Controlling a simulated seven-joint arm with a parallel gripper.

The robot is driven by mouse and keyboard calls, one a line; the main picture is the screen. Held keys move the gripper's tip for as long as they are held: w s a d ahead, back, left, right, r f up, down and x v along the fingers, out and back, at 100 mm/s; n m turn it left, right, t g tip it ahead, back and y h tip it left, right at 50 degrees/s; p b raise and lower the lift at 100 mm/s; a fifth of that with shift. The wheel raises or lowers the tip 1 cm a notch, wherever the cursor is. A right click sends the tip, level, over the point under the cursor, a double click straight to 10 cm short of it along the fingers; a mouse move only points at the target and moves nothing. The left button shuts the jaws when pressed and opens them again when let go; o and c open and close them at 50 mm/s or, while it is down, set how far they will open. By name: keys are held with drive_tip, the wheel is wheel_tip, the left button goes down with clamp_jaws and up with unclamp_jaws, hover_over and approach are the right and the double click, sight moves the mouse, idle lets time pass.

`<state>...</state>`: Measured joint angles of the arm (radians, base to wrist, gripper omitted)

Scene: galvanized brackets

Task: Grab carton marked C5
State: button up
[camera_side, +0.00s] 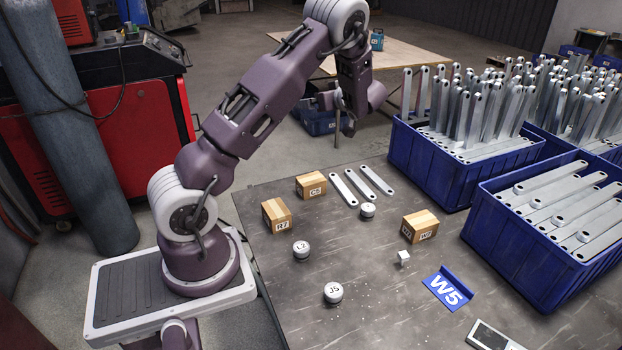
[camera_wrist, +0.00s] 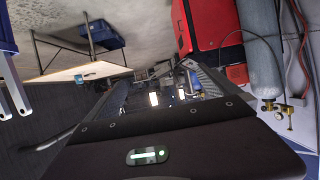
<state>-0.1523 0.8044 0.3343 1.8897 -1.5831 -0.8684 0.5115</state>
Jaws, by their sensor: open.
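The carton marked C5 (camera_side: 311,186) is a small brown box standing on the grey table near its far left edge, in the side view. Another carton marked R7 (camera_side: 276,215) stands nearer and to its left, and a carton marked W7 (camera_side: 420,226) stands to the right. My gripper (camera_side: 343,128) is raised, apart from the cartons, and appears above and beyond C5 in the side view. In the wrist view my gripper (camera_wrist: 165,82) is open, with nothing visible between its fingers. No carton shows in the wrist view.
Three flat metal brackets (camera_side: 362,185) lie right of C5. Round weights marked L2 (camera_side: 301,250) and J5 (camera_side: 333,293), another round weight (camera_side: 368,210), a small white cube (camera_side: 403,257) and a blue W5 sign (camera_side: 447,287) are on the table. Blue bins (camera_side: 470,215) of brackets stand right.

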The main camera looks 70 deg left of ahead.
sight(311, 185)
wheel_tip(311, 185, down, 30)
drive_tip(key=shift+f, duration=0.25)
drive_tip(key=x, duration=0.7)
drive_tip(key=shift+w+a+f, duration=0.1)
drive_tip(key=shift+w+f, duration=0.05)
drive_tip(key=shift+f, duration=0.15)
drive_tip(key=c, duration=1.5)
